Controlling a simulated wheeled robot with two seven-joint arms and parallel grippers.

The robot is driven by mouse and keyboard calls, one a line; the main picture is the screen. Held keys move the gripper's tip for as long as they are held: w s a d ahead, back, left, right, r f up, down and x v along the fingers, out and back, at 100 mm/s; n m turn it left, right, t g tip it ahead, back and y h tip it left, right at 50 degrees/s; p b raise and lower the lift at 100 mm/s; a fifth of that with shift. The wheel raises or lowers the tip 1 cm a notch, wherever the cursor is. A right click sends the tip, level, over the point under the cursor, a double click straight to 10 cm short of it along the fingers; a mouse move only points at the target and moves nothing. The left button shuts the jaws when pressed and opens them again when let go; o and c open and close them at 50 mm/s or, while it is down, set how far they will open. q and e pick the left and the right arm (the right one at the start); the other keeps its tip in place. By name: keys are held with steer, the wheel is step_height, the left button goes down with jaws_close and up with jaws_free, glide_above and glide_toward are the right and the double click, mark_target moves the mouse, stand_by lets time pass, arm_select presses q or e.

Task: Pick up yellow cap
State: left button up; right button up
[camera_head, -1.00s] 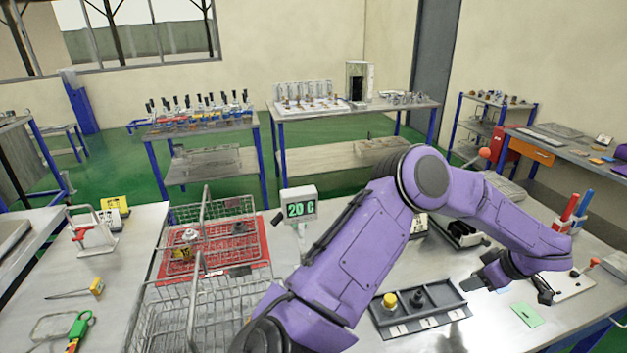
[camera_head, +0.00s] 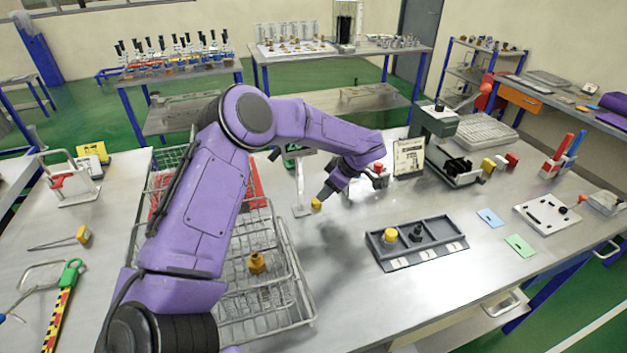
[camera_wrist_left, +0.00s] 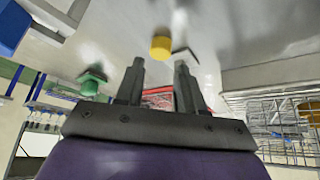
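A small yellow cap (camera_head: 316,204) shows at the tip of my left gripper (camera_head: 325,194) in the head view, left of the black tray. In the left wrist view the yellow cap (camera_wrist_left: 160,46) lies just beyond the fingertips and roughly between them. My left gripper (camera_wrist_left: 158,66) has its fingers apart, with nothing visible between them. Another yellow cap (camera_head: 390,235) sits beside a black part (camera_head: 417,233) in the black compartment tray (camera_head: 462,242). My right gripper is not in view.
Wire baskets (camera_head: 303,300) stand left of the cap, partly behind my left arm; one holds a brass fitting (camera_head: 257,262). A display stand (camera_head: 299,185) is close to the gripper. A red-topped part (camera_head: 378,170) and a white card (camera_head: 408,158) stand behind. The table front is clear.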

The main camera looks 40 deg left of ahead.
mark_target(317, 200)
arm_select(q)
steer(key=b+x, duration=0.4)
steer(key=x, duration=0.1)
steer(key=shift+s+f+b, duration=0.1)
steer(key=shift+f+b, duration=0.15)
steer(key=shift+b, duration=0.15)
steer(key=shift+a, duration=0.15)
steer(key=shift+r, duration=0.15)
steer(key=c, duration=0.7)
